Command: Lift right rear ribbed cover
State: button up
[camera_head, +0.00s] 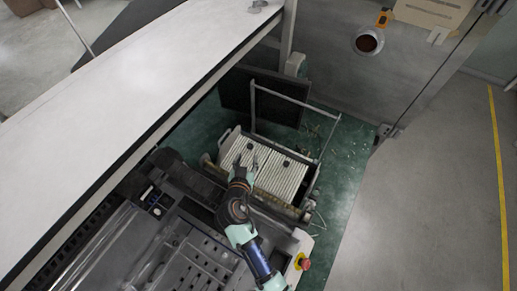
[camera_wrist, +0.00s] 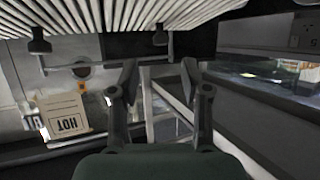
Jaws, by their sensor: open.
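Pale ribbed covers (camera_head: 282,178) lie side by side on a cart-like frame, and I cannot make out the seam between them. A dark knob (camera_head: 286,163) stands on the right part and another knob (camera_head: 250,146) on the left part. My gripper (camera_head: 244,164) is over the left front part of the covers, left of the right knob. In the wrist view the ribbed surface (camera_wrist: 120,14) is across the top, with the two knobs (camera_wrist: 40,42) and (camera_wrist: 160,37) standing out from it. My gripper (camera_wrist: 158,76) is open there, with nothing between its fingers.
A metal rail (camera_head: 290,98) rises around the rear and right of the covers. A dark panel (camera_head: 236,96) stands behind. A long white surface (camera_head: 130,80) runs along the left. A red button (camera_head: 305,264) is at the front right. Grey floor (camera_head: 430,190) is clear at right.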

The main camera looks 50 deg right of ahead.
aim_at(249, 147)
jog(key=x, duration=0.7)
jog(key=shift+w+d+f, duration=0.1)
jog(key=shift+w+d, duration=0.05)
grip_shut()
